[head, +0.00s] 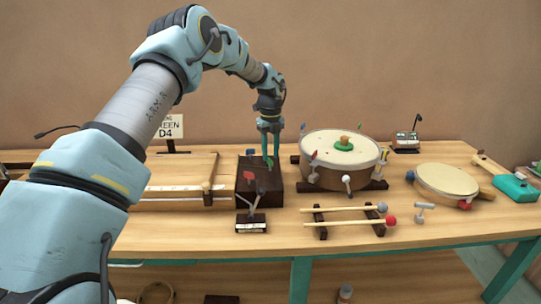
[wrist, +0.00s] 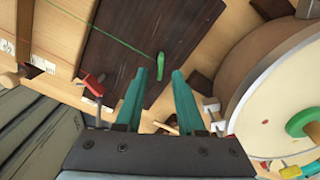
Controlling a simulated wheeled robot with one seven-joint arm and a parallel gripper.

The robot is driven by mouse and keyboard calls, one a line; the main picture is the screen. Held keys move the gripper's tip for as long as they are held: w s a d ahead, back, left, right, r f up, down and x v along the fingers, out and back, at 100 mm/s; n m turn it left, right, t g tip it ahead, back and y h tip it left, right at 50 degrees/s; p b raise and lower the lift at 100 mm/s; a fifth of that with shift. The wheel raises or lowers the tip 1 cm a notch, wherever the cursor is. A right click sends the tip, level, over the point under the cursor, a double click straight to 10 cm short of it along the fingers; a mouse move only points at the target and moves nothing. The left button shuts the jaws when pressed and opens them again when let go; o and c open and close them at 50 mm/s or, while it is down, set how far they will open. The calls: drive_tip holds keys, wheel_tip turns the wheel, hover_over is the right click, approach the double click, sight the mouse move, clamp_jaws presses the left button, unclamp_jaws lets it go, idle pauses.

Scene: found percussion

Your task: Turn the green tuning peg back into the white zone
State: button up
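The green tuning peg (wrist: 160,66) stands on a dark wooden block (wrist: 112,45), with a thin green string running towards it from the left. In the head view the dark block (head: 246,194) sits at the right end of a long wooden board. My gripper (wrist: 161,78) has two teal fingers, apart and empty, with the peg just beyond and between their tips in the wrist view. In the head view my gripper (head: 270,154) points down over the block. I cannot make out a white zone around the peg.
A drum (head: 334,177) with a green knob stands right of the block. Mallets (head: 345,222) lie on a rack, and a smaller drum (head: 446,180) is farther right. A sign (head: 169,127) reading "D4" stands behind.

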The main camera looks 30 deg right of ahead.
sight(270, 162)
drive_tip(key=shift+f, duration=1.2)
clamp_jaws()
